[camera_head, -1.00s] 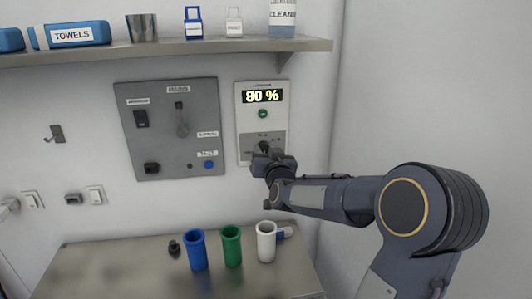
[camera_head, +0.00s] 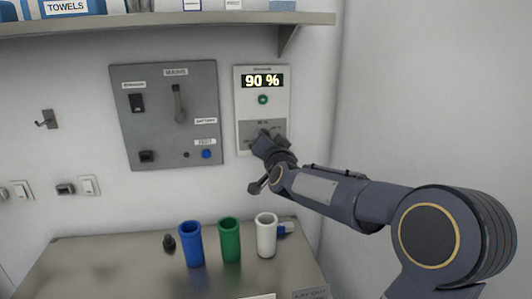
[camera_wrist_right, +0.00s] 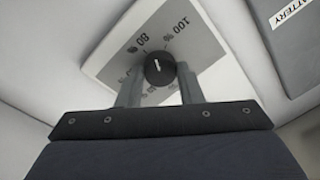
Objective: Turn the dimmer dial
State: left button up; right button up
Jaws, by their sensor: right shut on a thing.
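The dimmer panel (camera_head: 262,88) is a pale box on the wall, with a lit display (camera_head: 262,81) reading 90 % and a green light below it. In the right wrist view the black dimmer dial (camera_wrist_right: 160,69) with a white pointer line sits on a scale marked 80 and 100 %. My right gripper (camera_wrist_right: 160,85) is shut on the dial, one finger on each side of it. In the head view the right gripper (camera_head: 265,140) covers the dial at the panel's lower part. My left gripper is not in view.
A grey switch panel (camera_head: 130,125) with a lever hangs left of the dimmer. Below, blue (camera_head: 192,245), green (camera_head: 229,240) and white (camera_head: 266,236) cups stand on the counter (camera_head: 100,270). A shelf (camera_head: 200,22) runs above.

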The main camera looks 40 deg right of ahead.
jog(key=shift+f+m+b, duration=0.1)
jog(key=shift+m+b, duration=2.1)
jog(key=shift+m, duration=1.3)
jog(key=o, duration=1)
jog(key=v, duration=0.7)
jog(key=shift+s+a, duration=0.3)
